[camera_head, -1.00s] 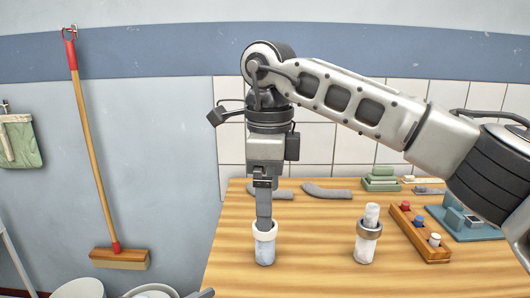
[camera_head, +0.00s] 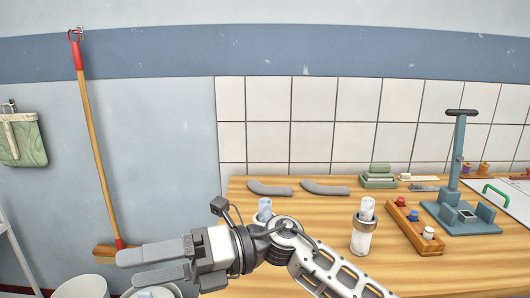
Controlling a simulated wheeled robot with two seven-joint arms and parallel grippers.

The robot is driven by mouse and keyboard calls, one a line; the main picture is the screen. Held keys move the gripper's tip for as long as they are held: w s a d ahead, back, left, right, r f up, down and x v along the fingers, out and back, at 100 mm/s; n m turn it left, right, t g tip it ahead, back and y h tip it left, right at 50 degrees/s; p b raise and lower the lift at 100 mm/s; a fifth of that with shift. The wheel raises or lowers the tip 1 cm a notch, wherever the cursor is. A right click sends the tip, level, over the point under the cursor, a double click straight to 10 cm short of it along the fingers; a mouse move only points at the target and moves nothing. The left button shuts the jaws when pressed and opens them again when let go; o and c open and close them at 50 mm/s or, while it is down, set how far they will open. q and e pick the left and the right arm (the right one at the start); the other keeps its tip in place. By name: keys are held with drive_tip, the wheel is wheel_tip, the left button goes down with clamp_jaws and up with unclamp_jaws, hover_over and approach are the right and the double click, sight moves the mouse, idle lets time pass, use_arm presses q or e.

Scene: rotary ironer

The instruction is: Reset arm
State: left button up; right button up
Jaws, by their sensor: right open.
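My right gripper (camera_head: 128,268) is at the lower left of the head view, pointing left with its two grey fingers apart and nothing between them. Its arm comes in from the bottom right, across the front of the wooden table (camera_head: 300,208). The gripper is left of the table's left edge, in front of the broom. A holder with a pale blue-white piece (camera_head: 264,205) in it stands behind the wrist, its lower part hidden. A second glass-like holder (camera_head: 361,238) with a white piece stands upright right of the arm. My left gripper is not in view.
Two grey curved pieces (camera_head: 269,188) lie at the table's back. A wooden rack (camera_head: 413,232) with coloured knobs and a blue-grey press (camera_head: 461,215) stand on the right. A broom (camera_head: 95,150) hangs left. White buckets (camera_head: 80,288) stand below.

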drive_tip(key=w+d+f+m+t+h, duration=0.1)
drive_tip(key=w+d+f+m+t, duration=0.3)
drive_tip(key=m+t, duration=0.55)
drive_tip(key=w+d+f+m+t+h, duration=0.15)
drive_tip(key=d+f+m+t, duration=0.4)
drive_tip(key=m, duration=0.65)
drive_tip(key=w+d+f+m+t+h, duration=0.25)
drive_tip(key=d+m+t, duration=0.35)
drive_tip(key=m+t, duration=0.4)
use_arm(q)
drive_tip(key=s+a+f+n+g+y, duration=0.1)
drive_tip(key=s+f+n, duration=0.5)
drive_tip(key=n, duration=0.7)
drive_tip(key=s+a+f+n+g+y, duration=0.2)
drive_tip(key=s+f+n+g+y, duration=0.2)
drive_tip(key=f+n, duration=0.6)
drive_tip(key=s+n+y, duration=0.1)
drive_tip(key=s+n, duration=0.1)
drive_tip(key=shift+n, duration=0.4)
use_arm(e)
drive_tip(key=s+d+f+m+g+h, duration=0.3)
drive_tip(key=s+d+f+m, duration=0.3)
drive_tip(key=f, duration=0.5)
drive_tip(key=s+d+f+m+g+h, duration=0.4)
drive_tip(key=s+d+f+m+h, duration=0.2)
drive_tip(key=s+f, duration=0.4)
drive_tip(key=shift+s+d+f+m+g, duration=0.25)
drive_tip(key=shift+d+f+m, duration=0.4)
drive_tip(key=shift+d+f, duration=0.4)
